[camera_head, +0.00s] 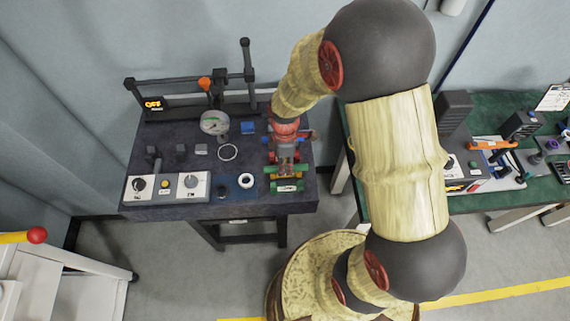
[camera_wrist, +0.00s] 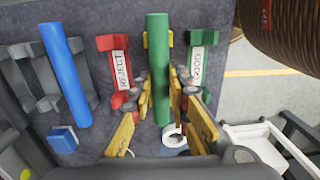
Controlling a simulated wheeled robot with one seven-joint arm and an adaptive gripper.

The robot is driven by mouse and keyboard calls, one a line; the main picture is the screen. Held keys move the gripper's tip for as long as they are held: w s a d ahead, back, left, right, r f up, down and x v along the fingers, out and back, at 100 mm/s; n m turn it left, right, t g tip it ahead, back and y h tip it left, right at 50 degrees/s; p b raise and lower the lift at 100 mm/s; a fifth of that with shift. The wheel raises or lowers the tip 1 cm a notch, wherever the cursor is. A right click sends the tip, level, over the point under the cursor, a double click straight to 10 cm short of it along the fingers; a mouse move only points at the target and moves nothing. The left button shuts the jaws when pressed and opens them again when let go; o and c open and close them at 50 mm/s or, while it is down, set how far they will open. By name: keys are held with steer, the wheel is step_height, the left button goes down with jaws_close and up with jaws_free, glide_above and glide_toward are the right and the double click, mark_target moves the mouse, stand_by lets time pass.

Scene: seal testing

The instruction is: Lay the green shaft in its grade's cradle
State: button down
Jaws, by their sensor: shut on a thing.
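The green shaft (camera_wrist: 158,50) is in my gripper (camera_wrist: 160,88), whose yellow-padded fingers close on it from both sides. In the wrist view it lies between the red cradle (camera_wrist: 105,43) labelled REJECT and the green cradle (camera_wrist: 196,38) labelled GOOD. It overlaps neither cradle's label and looks raised above the bench; its exact height is unclear. Both cradles look empty where visible. In the head view my gripper (camera_head: 287,163) is over the bench's right side, beside the green cradle (camera_head: 287,187), and hides much of the red one.
A blue shaft (camera_wrist: 66,75) lies at the grey cradle (camera_wrist: 38,82). A blue block (camera_wrist: 63,140) and a white ring (camera_wrist: 174,130) are close by. A gauge (camera_head: 214,122) and switch boxes (camera_head: 194,186) occupy the dark bench (camera_head: 190,212). A green bench stands to the right.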

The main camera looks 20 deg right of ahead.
steer(key=shift+f, duration=0.15)
steer(key=c, duration=1.6)
jaws_free()
steer(key=r, duration=1.2)
steer(key=shift+w+d, duration=0.1)
steer(key=shift+w, duration=0.15)
